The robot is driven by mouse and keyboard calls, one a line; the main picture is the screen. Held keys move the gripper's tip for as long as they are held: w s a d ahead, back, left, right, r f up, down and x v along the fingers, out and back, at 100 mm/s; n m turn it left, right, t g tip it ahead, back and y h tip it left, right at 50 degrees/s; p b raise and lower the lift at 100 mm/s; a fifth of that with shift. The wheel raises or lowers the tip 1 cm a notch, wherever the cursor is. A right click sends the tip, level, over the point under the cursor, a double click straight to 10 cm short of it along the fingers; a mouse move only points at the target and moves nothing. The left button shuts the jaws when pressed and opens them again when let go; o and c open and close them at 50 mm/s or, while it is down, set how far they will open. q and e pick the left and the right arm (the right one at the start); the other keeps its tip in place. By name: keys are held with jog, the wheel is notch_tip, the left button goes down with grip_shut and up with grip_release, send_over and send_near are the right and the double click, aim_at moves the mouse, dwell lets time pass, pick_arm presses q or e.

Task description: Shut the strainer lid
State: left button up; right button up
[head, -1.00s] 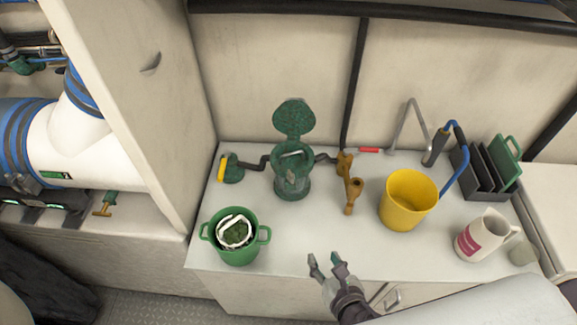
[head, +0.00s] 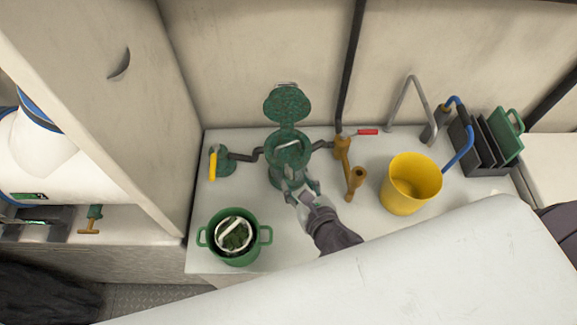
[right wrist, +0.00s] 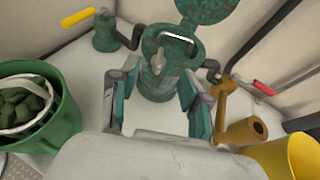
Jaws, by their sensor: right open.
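The green strainer (head: 289,158) stands on the white counter, and its body also shows in the right wrist view (right wrist: 160,75). Its round green lid (head: 287,104) is swung up and back, standing open; the lid also shows at the top of the right wrist view (right wrist: 205,8). A light handle lies across the strainer's open mouth. My right gripper (head: 300,188) is open and empty at the near side of the strainer body, below the lid. Its two fingers (right wrist: 158,98) spread in front of the strainer in the right wrist view; contact cannot be told. My left gripper is not in view.
A green pot (head: 229,250) with a white-rimmed basket stands at front left. A yellow-handled valve (head: 213,164) is left of the strainer. A brass valve with a red handle (head: 366,132), a yellow bucket (head: 409,190) and a dark rack (head: 478,150) are to the right.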

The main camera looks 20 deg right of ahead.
aim_at(290, 172)
jog(key=x, duration=0.6)
jog(key=shift+w, duration=0.2)
jog(key=shift+w+f, duration=0.15)
jog(key=shift+w, duration=0.05)
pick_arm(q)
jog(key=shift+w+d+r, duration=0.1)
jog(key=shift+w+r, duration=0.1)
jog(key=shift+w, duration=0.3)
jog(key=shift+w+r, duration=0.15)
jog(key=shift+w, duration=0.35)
pick_arm(e)
grip_shut()
